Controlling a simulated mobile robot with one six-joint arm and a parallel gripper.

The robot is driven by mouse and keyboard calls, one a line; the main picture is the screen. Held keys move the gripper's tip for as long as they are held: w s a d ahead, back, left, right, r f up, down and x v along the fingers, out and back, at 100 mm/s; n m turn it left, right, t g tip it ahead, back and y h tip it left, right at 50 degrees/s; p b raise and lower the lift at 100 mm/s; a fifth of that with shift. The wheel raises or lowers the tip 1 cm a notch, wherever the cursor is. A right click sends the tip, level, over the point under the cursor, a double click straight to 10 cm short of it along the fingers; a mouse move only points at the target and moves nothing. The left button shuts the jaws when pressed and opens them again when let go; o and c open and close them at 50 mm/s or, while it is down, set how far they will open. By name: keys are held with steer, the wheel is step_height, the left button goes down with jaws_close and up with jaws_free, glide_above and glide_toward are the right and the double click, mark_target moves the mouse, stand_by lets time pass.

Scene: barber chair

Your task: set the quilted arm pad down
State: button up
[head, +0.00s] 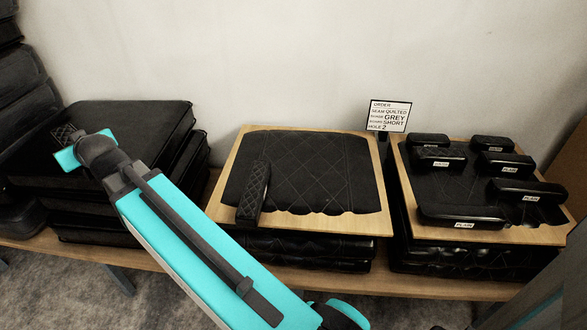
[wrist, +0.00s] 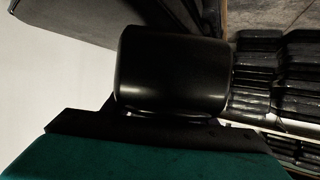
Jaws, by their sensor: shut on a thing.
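My gripper (head: 82,147) reaches to the left over the left stack of black cushions (head: 130,120). It is shut on a black quilted arm pad (head: 62,132), whose quilted end shows beyond the jaws. In the wrist view the held pad (wrist: 174,70) fills the middle, its near face dark and smooth; the fingertips are hidden there. Whether the pad touches the cushions below cannot be told.
An order card (head: 388,116) reading quilted, grey, short, hole 2 stands behind the boards. The right wooden board (head: 480,233) carries several black labelled pads, some marked plain. More black cushions (head: 20,90) are piled at far left. A pale wall (head: 260,60) closes the back.

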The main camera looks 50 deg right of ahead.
steer(key=s+d+f+b, duration=0.4)
steer(key=d, duration=0.7)
steer(key=s+d+f+m+h+b, duration=0.1)
steer(key=s+d+f+b, duration=0.25)
steer(key=d, duration=0.65)
steer(key=s+d+f+b, duration=0.3)
steer(key=s+d+b, duration=0.1)
steer(key=d, duration=0.7)
steer(key=s+d+f+n+g+y+b, duration=0.1)
steer(key=s+n+y+b, duration=0.2)
steer(key=s, duration=1)
steer(key=s+d+f+n+g+y+b, duration=0.1)
steer(key=s+n+y+b, duration=0.3)
steer(key=s, duration=1)
steer(key=shift+s+d+n+y+b, duration=0.3)
steer(key=shift+d+y+b, duration=0.25)
steer(key=shift+y+b, duration=0.15)
steer(key=shift+w+d+r+p, duration=0.2)
steer(key=shift+w+r+p, duration=0.1)
steer(key=shift+p, duration=0.75)
steer(key=p, duration=0.3)
steer(key=shift+w+d, duration=0.3)
steer(key=p, duration=0.4)
steer(key=shift+w+d+f, duration=0.1)
steer(key=shift+w+d, duration=0.1)
steer(key=shift+w, duration=0.15)
